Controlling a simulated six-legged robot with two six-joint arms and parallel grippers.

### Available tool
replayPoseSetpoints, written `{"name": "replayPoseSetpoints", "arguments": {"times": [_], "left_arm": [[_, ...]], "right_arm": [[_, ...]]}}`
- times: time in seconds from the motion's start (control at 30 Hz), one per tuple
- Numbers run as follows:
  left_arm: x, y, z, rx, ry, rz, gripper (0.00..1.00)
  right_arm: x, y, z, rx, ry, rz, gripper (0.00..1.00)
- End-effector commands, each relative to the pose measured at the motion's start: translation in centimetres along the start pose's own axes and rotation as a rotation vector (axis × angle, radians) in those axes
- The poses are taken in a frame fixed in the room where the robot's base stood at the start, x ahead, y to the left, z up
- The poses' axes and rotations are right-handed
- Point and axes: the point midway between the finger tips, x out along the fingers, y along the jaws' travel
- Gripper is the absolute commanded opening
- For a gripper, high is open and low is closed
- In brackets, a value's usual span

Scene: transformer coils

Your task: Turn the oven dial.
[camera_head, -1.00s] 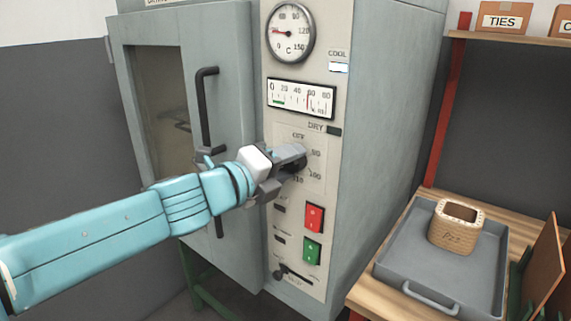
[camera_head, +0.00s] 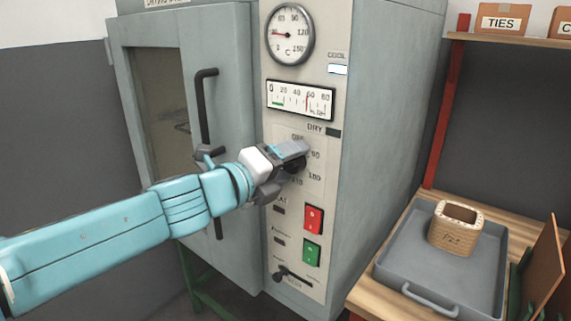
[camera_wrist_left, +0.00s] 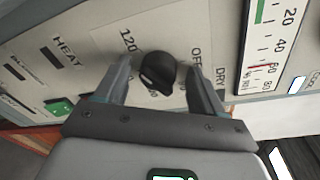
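The oven dial (camera_wrist_left: 157,72) is a black round knob with a pointer ridge on the pale control panel. In the left wrist view, my left gripper (camera_wrist_left: 160,84) is open, with one finger on each side of the dial and gaps showing between fingers and knob. In the head view, my left gripper (camera_head: 287,158) is at the panel and covers much of the dial (camera_head: 297,167), with a bit of black showing. I cannot read the pointer's exact setting. My right gripper is not in view.
The grey oven cabinet (camera_head: 385,110) has a door handle (camera_head: 204,110) left of the panel. Above the dial are a round gauge (camera_head: 290,34) and a strip meter (camera_head: 301,99). Below are a red switch (camera_head: 313,219) and green switch (camera_head: 312,252).

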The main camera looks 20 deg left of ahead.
Motion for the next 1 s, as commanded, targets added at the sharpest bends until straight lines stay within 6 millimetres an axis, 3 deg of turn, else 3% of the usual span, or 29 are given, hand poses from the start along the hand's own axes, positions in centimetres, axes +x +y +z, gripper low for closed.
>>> {"name": "replayPoseSetpoints", "arguments": {"times": [0.17,0.27,0.7,1.0], "left_arm": [[-0.7,0.0,0.1,-0.001,0.000,0.002,0.69],[-2.4,-0.1,0.1,0.000,-0.002,0.001,0.69],[-13.5,-0.3,0.3,0.001,-0.005,0.002,0.69],[-16.3,0.0,0.0,0.000,-0.001,0.000,0.69]], "right_arm": [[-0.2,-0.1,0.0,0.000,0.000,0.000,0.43],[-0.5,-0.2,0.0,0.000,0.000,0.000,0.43],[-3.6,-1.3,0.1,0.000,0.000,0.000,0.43],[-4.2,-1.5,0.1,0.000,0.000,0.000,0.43]]}}
